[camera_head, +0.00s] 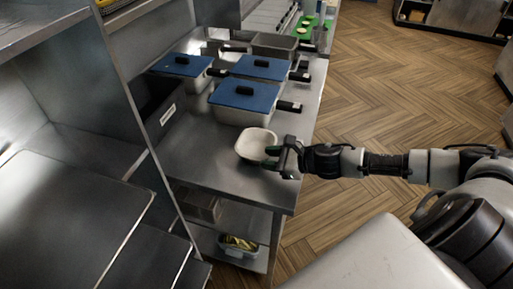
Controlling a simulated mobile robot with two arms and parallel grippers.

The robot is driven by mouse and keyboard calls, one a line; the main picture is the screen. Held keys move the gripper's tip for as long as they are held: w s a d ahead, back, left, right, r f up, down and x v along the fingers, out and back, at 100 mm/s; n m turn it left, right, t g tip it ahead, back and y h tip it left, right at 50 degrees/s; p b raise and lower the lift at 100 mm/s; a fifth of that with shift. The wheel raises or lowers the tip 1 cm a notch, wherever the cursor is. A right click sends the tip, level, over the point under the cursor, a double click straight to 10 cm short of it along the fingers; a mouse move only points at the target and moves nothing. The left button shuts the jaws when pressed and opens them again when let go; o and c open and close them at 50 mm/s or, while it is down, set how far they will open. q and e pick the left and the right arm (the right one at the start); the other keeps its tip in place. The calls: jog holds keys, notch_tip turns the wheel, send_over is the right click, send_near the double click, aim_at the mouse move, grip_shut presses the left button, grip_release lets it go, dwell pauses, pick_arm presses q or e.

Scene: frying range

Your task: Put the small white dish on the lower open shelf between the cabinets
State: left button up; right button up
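The small white dish (256,143) is at the front part of the steel counter (210,150), its hollow facing up. My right gripper (273,157) is at the dish's right edge, with its dark fingers at the rim. Whether they are closed on the rim is too small to tell. I cannot tell whether the dish rests on the counter or is slightly raised. Below the counter is an open shelf (246,213) with a metal pan (203,208) on it. Which shelf is the one between the cabinets is not clear. My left gripper is out of view.
Several pans with blue lids (245,95) and dark handles stand behind the dish. A container of yellow food (238,246) sits at the bottom under the counter. Steel shelving (75,195) with broad bare surfaces fills the left side. Wooden floor (400,100) is open on the right.

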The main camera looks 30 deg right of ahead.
jog(key=shift+w+a, duration=0.25)
jog(key=shift+w, duration=0.1)
jog(key=p+x, duration=0.2)
jog(key=x, duration=0.2)
jog(key=shift+w+a+f, duration=0.1)
jog(key=shift+w+f, duration=0.05)
jog(key=shift+f, duration=0.05)
grip_shut()
